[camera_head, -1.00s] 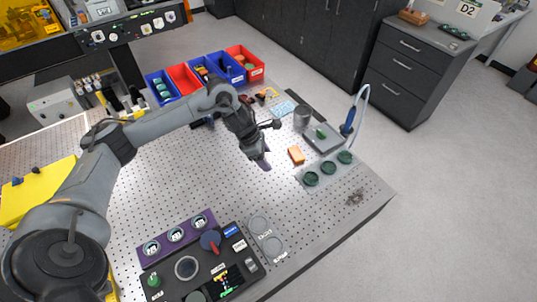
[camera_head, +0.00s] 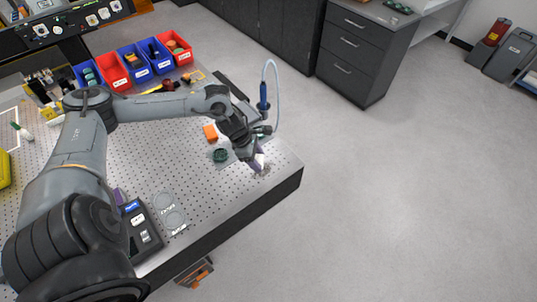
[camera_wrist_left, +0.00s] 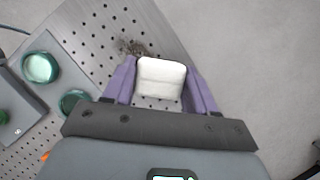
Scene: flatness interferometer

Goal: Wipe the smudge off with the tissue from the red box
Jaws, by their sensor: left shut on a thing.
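My left gripper (camera_head: 258,164) is shut on a white tissue pad (camera_wrist_left: 161,77), held between its two purple fingers. The pad also shows as a small pale patch in the head view (camera_head: 260,158). The smudge (camera_wrist_left: 131,47) is a dark, speckled patch on the perforated table top, just beyond the pad and a little left in the left wrist view. It is partly hidden by the gripper in the head view (camera_head: 263,173). I cannot tell whether the pad touches the table. Two red boxes (camera_head: 113,79) (camera_head: 177,51) stand in the bin row at the back.
Green round pieces (camera_wrist_left: 41,67) lie left of the gripper in the wrist view. The table's front right corner is close, with open floor beyond.

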